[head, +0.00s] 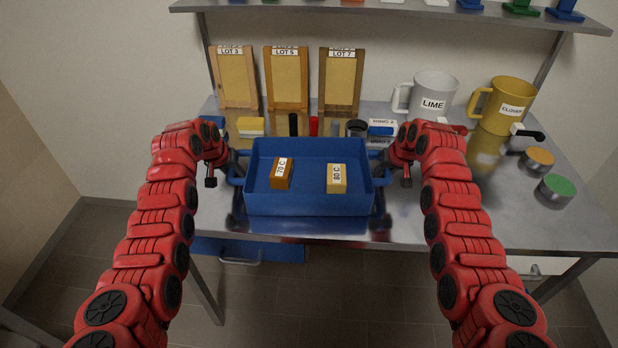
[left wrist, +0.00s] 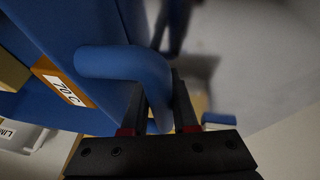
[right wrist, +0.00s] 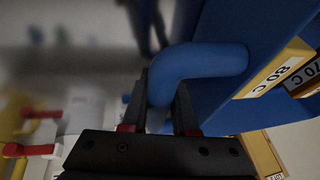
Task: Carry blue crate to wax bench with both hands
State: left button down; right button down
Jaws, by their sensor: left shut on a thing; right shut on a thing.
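The blue crate (head: 308,204) is level in front of me, over the front part of a metal bench (head: 420,222). Its dark reflection shows on the bench top below it; I cannot tell whether it touches. My left gripper (head: 234,170) is shut on the crate's left handle, a bent blue bar in the left wrist view (left wrist: 115,62). My right gripper (head: 384,168) is shut on the right handle, which shows in the right wrist view (right wrist: 205,60). Inside the crate stand a brown block labelled 70 C (head: 281,174) and a yellow block labelled 80 C (head: 336,179).
Behind the crate stand several wooden frames (head: 286,78), small items and a black cup (head: 356,128). A white LIME mug (head: 432,92) and a yellow CLOVER mug (head: 505,104) stand at right, with orange (head: 540,156) and green (head: 558,187) discs. A shelf (head: 400,10) hangs above.

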pick_arm(q)
jog(key=shift+r, duration=0.15)
pick_arm(e)
jog(key=shift+r, duration=0.15)
